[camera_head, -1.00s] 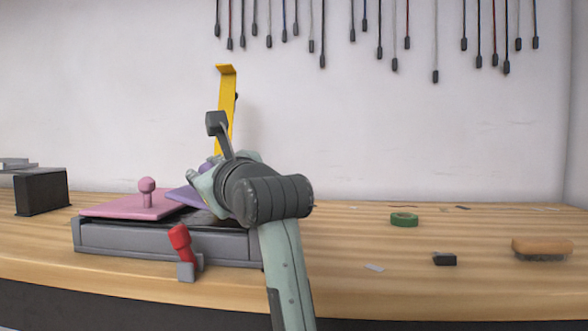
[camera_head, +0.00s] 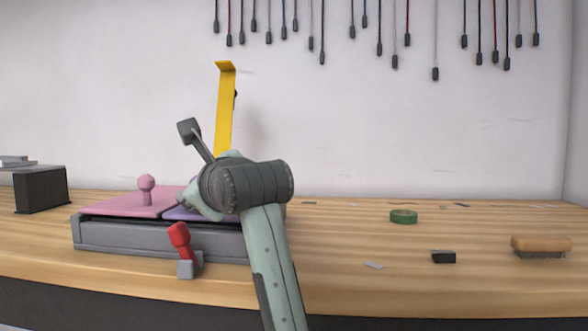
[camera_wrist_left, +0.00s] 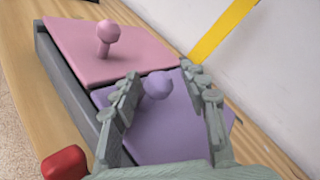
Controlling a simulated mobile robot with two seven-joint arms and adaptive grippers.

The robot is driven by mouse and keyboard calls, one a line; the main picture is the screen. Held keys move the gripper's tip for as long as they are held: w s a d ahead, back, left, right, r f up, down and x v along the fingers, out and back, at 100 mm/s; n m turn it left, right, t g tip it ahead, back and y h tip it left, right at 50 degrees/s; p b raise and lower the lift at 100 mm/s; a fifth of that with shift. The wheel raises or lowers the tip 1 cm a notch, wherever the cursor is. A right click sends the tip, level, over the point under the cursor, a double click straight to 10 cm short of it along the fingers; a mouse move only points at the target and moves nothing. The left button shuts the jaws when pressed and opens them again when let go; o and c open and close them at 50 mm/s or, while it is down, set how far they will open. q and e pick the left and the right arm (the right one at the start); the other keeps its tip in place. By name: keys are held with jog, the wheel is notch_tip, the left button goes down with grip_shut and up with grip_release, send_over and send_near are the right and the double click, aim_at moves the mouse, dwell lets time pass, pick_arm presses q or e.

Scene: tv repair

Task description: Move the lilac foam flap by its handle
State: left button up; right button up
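The lilac foam flap (camera_head: 178,213) lies flat in the right part of a grey tray, beside the pink flap; my arm hides most of it in the head view. Its round lilac handle (camera_wrist_left: 158,85) shows in the left wrist view. My left gripper (camera_wrist_left: 162,84) is open over the lilac flap (camera_wrist_left: 165,130), with one finger on each side of the handle and gaps visible to both fingers. In the head view my left gripper (camera_head: 190,198) is partly hidden behind its own wrist. My right gripper is in neither view.
The pink flap (camera_head: 120,204) with its knob (camera_head: 147,186) adjoins on the left. A red lever (camera_head: 180,240) stands at the front of the grey tray (camera_head: 120,239). A yellow upright bracket (camera_head: 225,110) rises behind. Green tape (camera_head: 403,217) and a brush (camera_head: 541,245) lie right, with free table between.

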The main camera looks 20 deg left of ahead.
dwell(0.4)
pick_arm(q)
jog(key=shift+b+v, duration=0.35)
jog(key=shift+v, duration=2.65)
jog(key=f+v, duration=0.1)
jog(key=v, duration=0.5)
jog(key=shift+r, duration=0.45)
notch_tip(320, 180, up, 5)
jog(key=p, duration=0.4)
